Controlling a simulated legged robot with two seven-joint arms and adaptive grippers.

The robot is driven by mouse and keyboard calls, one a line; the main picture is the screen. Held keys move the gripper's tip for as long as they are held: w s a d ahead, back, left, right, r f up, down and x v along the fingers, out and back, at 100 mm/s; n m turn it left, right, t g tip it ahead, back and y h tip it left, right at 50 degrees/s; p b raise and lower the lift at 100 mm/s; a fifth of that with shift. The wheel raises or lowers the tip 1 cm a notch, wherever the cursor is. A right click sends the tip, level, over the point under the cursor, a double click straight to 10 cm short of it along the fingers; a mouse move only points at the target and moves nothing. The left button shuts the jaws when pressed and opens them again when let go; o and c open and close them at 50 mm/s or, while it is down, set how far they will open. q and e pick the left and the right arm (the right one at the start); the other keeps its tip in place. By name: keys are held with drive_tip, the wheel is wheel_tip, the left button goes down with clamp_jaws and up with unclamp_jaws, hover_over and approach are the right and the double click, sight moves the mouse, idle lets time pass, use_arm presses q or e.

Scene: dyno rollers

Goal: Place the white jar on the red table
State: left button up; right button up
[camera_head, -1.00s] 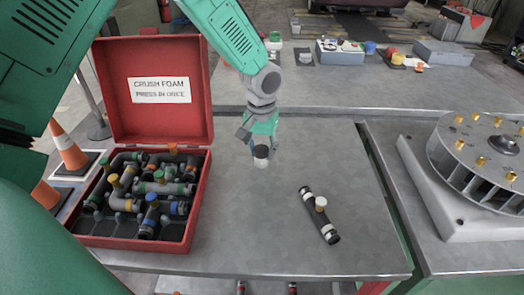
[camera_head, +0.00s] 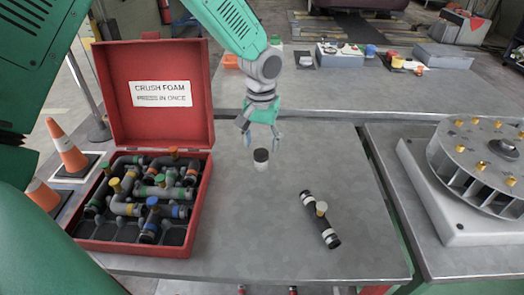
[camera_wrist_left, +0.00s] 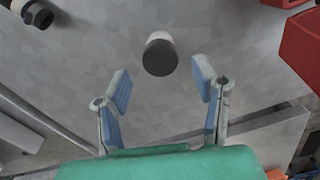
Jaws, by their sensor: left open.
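The white jar (camera_head: 261,165) with a black lid stands upright on the grey metal tabletop (camera_head: 300,235). My left gripper (camera_head: 262,145) is open and empty, just behind the jar in the head view. In the left wrist view the jar (camera_wrist_left: 160,40) lies beyond and between the spread fingertips of the gripper (camera_wrist_left: 161,82), clear of both. No plainly red table shows; the tabletops in view are grey. My right gripper is not in view.
An open red case (camera_head: 118,249) with pipe fittings in foam stands to the left. A grey turntable fixture (camera_head: 480,165) stands at the right. Small items line the far table. Tabletop around the jar is mostly clear.

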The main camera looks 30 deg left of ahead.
sight(262, 152)
use_arm(q)
wheel_tip(262, 152, up, 8)
drive_tip(key=shift+p, duration=0.4)
drive_tip(key=shift+f, duration=0.1)
